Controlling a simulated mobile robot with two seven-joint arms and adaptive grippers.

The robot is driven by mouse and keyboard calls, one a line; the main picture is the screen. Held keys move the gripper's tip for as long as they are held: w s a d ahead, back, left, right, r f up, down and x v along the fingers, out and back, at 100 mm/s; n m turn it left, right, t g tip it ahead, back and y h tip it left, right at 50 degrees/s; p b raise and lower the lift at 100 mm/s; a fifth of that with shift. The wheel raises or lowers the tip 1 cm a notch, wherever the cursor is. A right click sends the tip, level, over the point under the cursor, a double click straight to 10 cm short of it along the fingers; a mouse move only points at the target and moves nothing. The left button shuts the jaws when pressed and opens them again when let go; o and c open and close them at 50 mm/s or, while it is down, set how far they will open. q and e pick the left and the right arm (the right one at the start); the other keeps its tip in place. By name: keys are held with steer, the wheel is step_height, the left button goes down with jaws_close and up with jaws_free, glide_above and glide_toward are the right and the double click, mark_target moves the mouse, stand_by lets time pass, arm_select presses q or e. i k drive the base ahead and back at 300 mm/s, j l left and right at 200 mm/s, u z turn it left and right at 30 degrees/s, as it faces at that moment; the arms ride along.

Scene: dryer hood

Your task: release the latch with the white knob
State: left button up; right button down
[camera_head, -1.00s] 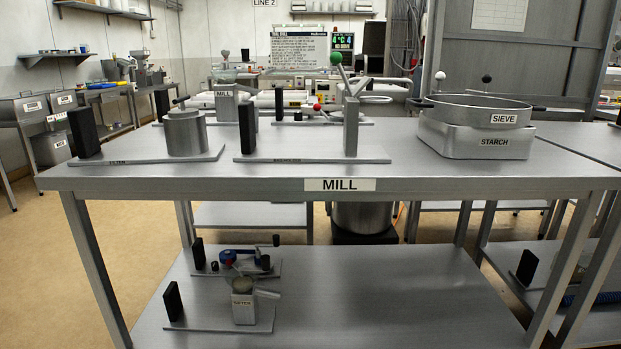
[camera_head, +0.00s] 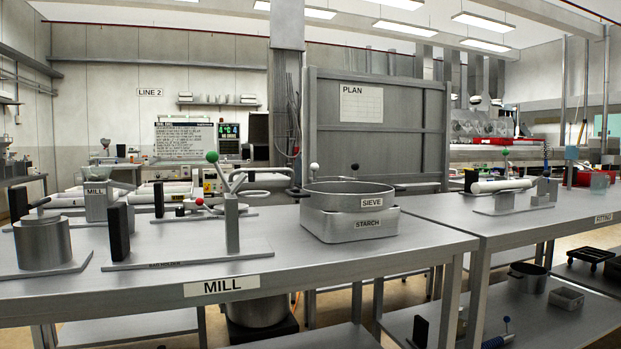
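A small white ball knob (camera_head: 314,166) stands on a short stem just above the back left rim of the round metal sieve (camera_head: 350,199). A black ball knob (camera_head: 355,167) shows to its right, also above the sieve's rim. I cannot tell what the two knobs are fixed to, and no latch body is clear. The sieve sits on a metal tub labelled STARCH (camera_head: 340,226) on the MILL table (camera_head: 200,262). A green ball knob (camera_head: 212,157) tops a lever on the bag holder to the left. Neither of my grippers is in view.
The bag holder (camera_head: 232,222), a lidded metal pot (camera_head: 42,242) and a red knob (camera_head: 199,201) stand left of the tub. The table's right end is bare. A second table (camera_head: 420,206) adjoins on the right, with a white cylinder (camera_head: 502,186) on a stand.

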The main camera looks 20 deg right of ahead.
mark_target(314, 167)
steer(key=l, duration=1.1)
steer(key=i+l, duration=0.15)
steer(key=l, duration=1)
